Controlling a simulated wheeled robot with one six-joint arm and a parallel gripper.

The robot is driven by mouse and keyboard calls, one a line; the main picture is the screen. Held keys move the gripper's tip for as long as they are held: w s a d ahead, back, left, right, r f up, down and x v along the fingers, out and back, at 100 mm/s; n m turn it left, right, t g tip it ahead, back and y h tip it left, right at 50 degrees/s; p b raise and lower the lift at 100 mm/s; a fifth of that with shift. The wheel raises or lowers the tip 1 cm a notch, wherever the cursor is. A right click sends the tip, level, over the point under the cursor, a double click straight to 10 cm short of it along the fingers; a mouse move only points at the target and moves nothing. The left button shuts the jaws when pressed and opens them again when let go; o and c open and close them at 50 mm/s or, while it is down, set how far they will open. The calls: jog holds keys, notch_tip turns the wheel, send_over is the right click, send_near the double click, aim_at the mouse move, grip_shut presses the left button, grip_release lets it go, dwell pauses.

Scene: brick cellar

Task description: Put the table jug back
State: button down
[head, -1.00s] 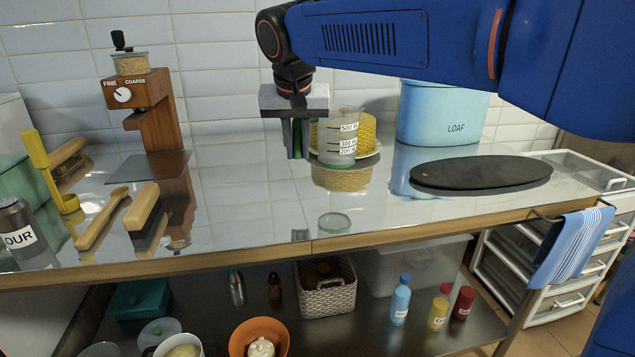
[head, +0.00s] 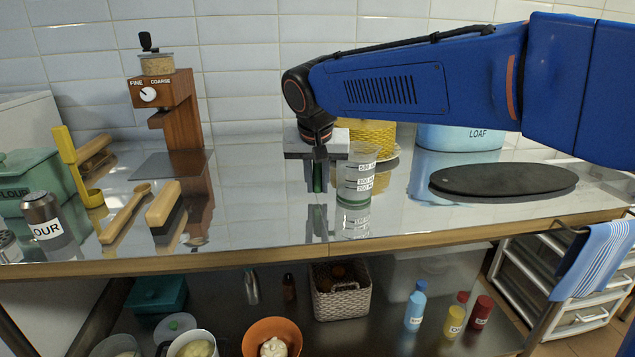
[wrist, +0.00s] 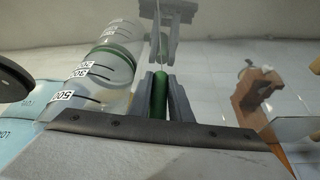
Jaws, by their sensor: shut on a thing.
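The table jug (head: 356,178) is a clear measuring jug with black level marks, white number labels and a green base. It is upright at the middle of the shiny counter (head: 262,205), its reflection close below its base. I cannot tell whether it touches the counter or hangs just above. My gripper (head: 317,190) points down at its left side, shut on its green handle. In the wrist view the green handle (wrist: 160,95) is between the fingers, and the jug (wrist: 97,78) lies to the left. The gripper partly hides the handle in the head view.
Behind the jug is a yellow woven-patterned thing (head: 372,135) on a plate. A blue LOAF bin (head: 450,138) and a dark oval board (head: 503,181) are to the right. A wooden grinder (head: 180,115) and brushes (head: 163,205) are left.

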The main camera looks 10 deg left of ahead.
jog(key=shift+f, duration=0.1)
jog(key=c, duration=1.6)
grip_release()
jog(key=v, duration=1.2)
jog(key=shift+s, duration=0.1)
